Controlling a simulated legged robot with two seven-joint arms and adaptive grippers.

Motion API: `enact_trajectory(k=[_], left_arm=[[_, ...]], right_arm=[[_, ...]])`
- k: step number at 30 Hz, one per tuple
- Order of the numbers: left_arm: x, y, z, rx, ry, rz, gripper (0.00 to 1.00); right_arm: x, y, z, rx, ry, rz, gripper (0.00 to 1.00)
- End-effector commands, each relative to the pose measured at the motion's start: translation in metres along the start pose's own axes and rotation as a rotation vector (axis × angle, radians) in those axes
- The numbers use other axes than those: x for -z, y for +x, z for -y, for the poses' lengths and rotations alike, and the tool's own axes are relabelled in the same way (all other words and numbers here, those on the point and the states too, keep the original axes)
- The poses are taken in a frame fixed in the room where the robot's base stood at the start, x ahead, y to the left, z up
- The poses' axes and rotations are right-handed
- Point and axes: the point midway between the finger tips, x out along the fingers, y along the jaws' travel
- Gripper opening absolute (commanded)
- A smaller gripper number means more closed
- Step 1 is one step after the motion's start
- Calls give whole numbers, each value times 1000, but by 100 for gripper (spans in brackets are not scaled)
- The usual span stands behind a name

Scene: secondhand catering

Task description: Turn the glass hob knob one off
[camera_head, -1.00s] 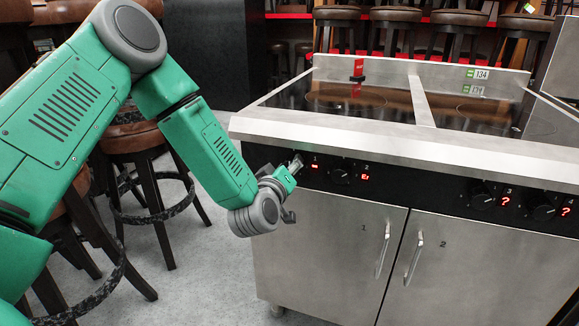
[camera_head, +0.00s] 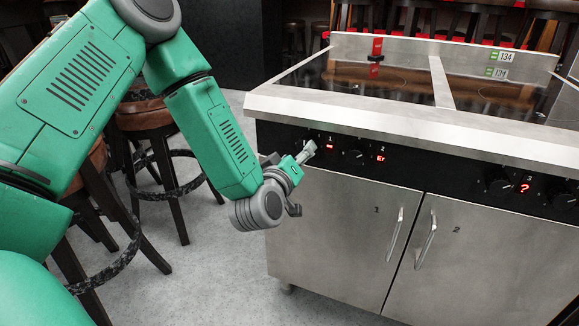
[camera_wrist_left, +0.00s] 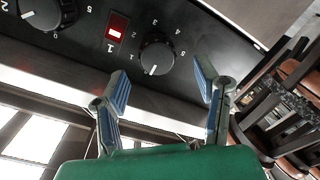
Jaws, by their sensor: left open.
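In the left wrist view, hob knob one (camera_wrist_left: 157,57) is a round black knob with a white pointer line, on the black control panel beside a lit red display marked 1. Its pointer faces the lower edge of that picture. My left gripper (camera_wrist_left: 162,85) is open, its two fingertips apart just short of knob one, with no visible contact. In the head view, the left gripper (camera_head: 298,180) is in front of the panel's left end and largely hides knob one. The glass hob (camera_head: 370,78) tops the steel cabinet. My right gripper is not in view.
Knob two (camera_head: 356,156) sits to the right, with a red display, and also shows in the wrist view (camera_wrist_left: 42,12). The steel counter edge (camera_head: 400,120) overhangs the panel. Cabinet doors with handles (camera_head: 395,235) are below. Bar stools (camera_head: 160,125) stand left, behind my arm.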

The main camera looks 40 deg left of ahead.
Motion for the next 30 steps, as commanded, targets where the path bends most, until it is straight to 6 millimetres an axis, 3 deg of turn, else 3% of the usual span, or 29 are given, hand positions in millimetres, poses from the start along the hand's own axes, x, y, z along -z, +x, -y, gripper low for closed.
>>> enact_trajectory(k=[6,12,30], left_arm=[[-1,-46,1,2,0,5,57],[-2,-69,2,2,0,5,57],[-1,-73,2,1,0,2,57]], right_arm=[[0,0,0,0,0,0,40],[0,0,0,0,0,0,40],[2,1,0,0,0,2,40]])
